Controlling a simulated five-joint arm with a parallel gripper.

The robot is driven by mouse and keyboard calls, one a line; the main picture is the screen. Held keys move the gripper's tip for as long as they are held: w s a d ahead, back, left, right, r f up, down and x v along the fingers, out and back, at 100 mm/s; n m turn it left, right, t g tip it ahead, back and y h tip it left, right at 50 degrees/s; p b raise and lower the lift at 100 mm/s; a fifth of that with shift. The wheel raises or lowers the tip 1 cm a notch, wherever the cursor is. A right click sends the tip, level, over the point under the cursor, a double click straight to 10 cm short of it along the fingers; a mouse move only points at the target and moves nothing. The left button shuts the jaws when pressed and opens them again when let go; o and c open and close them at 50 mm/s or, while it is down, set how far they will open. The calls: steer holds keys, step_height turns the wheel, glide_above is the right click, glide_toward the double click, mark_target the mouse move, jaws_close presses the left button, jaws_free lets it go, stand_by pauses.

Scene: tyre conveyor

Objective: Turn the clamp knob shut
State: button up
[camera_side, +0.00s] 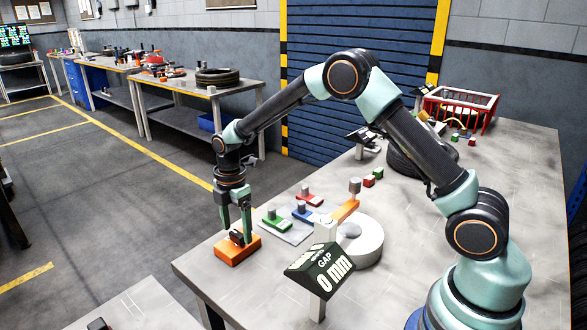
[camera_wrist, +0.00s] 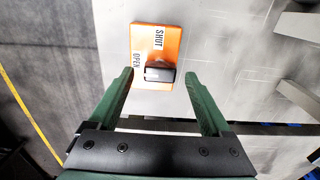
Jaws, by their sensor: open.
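The clamp knob (camera_wrist: 160,72) is a dark block on an orange base plate (camera_wrist: 157,40) with the labels SHUT and OPEN. In the wrist view the knob lies crosswise, with its left end by the OPEN label and the SHUT label above it. In the side view the orange base (camera_side: 237,250) sits near the table's left front edge, with the knob (camera_side: 237,238) partly hidden by my fingers. My gripper (camera_side: 237,232) is pointing down over it, and in the wrist view my gripper (camera_wrist: 158,78) is open, its green fingers on either side of the knob, apart from it.
A sign reading GAP 0 mm (camera_side: 320,268) stands right of the base. Behind are a green block (camera_side: 276,222), blue and red blocks, an orange lever (camera_side: 346,209) and a round white disc (camera_side: 362,243). A tyre (camera_side: 408,168) and red crate (camera_side: 460,108) are farther back.

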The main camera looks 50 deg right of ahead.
steer(key=shift+f, duration=0.5)
jaws_close()
steer(key=shift+m, duration=0.3)
steer(key=m, duration=0.6)
steer(key=shift+r, duration=0.1)
steer(key=m, duration=0.7)
stand_by(0.5)
